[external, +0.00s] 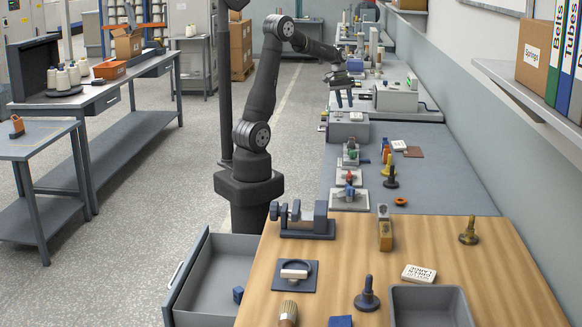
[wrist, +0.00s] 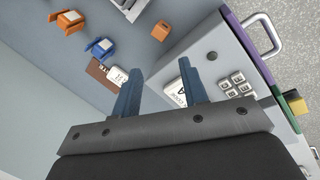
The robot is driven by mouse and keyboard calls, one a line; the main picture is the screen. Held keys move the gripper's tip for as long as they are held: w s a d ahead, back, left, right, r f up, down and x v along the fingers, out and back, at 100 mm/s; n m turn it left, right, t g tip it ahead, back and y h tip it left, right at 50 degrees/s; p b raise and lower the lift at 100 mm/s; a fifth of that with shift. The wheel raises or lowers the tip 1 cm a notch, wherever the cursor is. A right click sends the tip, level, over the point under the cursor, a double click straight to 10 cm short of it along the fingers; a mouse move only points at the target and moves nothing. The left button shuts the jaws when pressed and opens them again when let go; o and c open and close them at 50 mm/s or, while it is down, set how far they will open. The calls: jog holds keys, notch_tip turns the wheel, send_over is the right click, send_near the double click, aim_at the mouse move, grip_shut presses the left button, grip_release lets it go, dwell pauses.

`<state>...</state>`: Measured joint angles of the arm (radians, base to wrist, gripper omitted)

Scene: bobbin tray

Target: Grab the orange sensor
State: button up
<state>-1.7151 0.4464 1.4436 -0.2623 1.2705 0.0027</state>
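An orange piece with a pale top (wrist: 68,22), which looks like the orange sensor, lies on the grey-blue bench surface at the upper left of the wrist view. A similar blue piece (wrist: 100,47) lies close beside it. My gripper (wrist: 160,84) has its two blue fingers apart with nothing held between them. It is above the bench and away from the orange piece, which is up and left of the fingers. In the external view my gripper (external: 344,98) hangs over the far bench. Small coloured pieces (external: 387,158) stand nearer the camera there, too small to tell apart surely.
A smaller brown-orange block (wrist: 160,30) lies above the fingers in the wrist view. A brown plate (wrist: 97,68) and white labels (wrist: 178,93) lie near the fingers. A grey box with buttons and a handle (wrist: 222,52) stands to the right. The wall bounds the bench's right side.

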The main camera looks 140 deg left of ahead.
jog(key=w+a+m+g, duration=0.25)
jog(key=w+m, duration=0.25)
jog(key=m, duration=0.5)
jog(key=f, duration=1.6)
jog(key=shift+d, duration=0.35)
jog(key=shift+c, duration=0.4)
jog(key=c, duration=0.7)
